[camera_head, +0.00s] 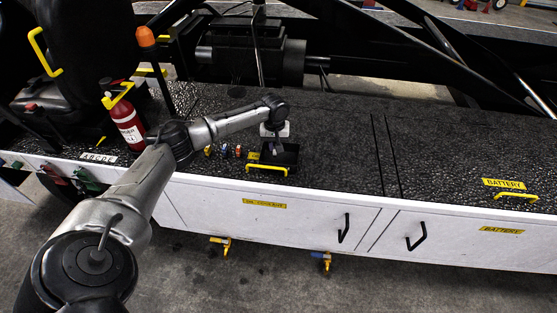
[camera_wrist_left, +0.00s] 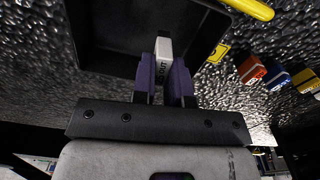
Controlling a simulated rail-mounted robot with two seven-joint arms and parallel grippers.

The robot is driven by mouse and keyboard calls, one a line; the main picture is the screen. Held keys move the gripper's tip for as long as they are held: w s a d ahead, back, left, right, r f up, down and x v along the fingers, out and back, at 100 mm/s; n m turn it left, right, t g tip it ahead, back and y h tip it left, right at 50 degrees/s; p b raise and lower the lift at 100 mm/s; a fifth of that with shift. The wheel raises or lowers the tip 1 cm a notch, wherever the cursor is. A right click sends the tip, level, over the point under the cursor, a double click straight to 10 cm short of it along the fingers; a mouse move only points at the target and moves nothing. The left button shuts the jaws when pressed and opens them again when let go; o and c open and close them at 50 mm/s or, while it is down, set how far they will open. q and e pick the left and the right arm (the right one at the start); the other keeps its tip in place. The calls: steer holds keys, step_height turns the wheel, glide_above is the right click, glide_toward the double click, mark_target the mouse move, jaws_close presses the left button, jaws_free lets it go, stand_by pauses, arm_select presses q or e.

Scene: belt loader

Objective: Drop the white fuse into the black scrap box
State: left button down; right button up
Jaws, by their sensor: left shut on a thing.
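My left gripper (camera_head: 274,147) points down over the black scrap box (camera_head: 293,154) on the dark textured deck. In the left wrist view, its two purple fingers (camera_wrist_left: 164,78) are shut on the white fuse (camera_wrist_left: 163,50), which has dark lettering on its side. The fuse's free end overlaps the box (camera_wrist_left: 100,52) in that view; its exact height relative to the rim is hard to tell. The fuse is too small to make out clearly in the head view. My right gripper is in neither view.
An orange-red fuse (camera_wrist_left: 250,69), a blue fuse (camera_wrist_left: 277,78) and a yellow fuse (camera_wrist_left: 304,79) stand beside the box. A yellow handle (camera_head: 267,168) lies along the box's near side. A red extinguisher (camera_head: 127,122) stands left. The deck to the right is clear.

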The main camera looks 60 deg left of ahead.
arm_select(q)
steer(key=c, duration=1.1)
jaws_free()
steer(key=shift+o, duration=0.2)
step_height(320, 180, up, 14)
steer(key=p, duration=0.3)
steer(key=shift+f, duration=0.1)
